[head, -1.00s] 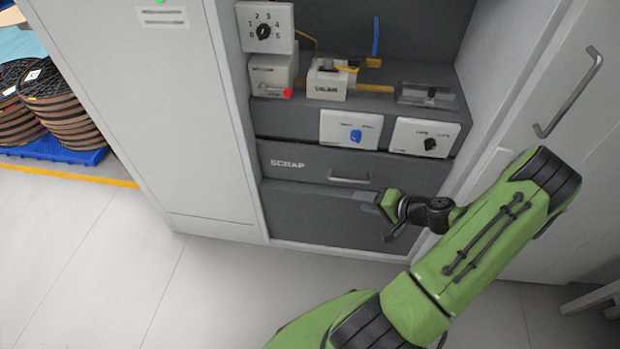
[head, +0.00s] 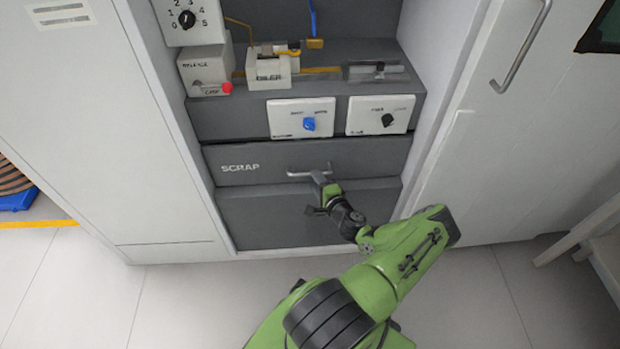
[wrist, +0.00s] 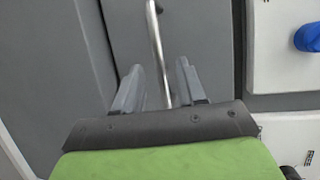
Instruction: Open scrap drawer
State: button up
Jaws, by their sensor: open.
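The scrap drawer (head: 240,165) is a dark grey front marked "SCRAP", low in the station's recess, and it looks shut. Its bar handle (head: 308,172) is a light metal bar across the middle of the front. My gripper (head: 319,186) is at the drawer front, right at the handle. In the wrist view the handle (wrist: 157,45) runs between the two fingers of my gripper (wrist: 160,85). The fingers are open, one on each side of the bar, and I see gaps beside it. My gripper hides part of the handle in the head view.
Above the drawer are a panel with a blue knob (head: 310,124) and a panel with a black knob (head: 387,120). A grey lower panel (head: 260,219) lies beneath the drawer. White cabinet walls flank the recess. The floor in front is clear apart from my arm.

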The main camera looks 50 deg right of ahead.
jog(key=b+x, duration=0.1)
jog(key=x, duration=0.3)
jog(key=shift+w+d, duration=0.15)
jog(key=shift+w, duration=0.1)
grip_shut()
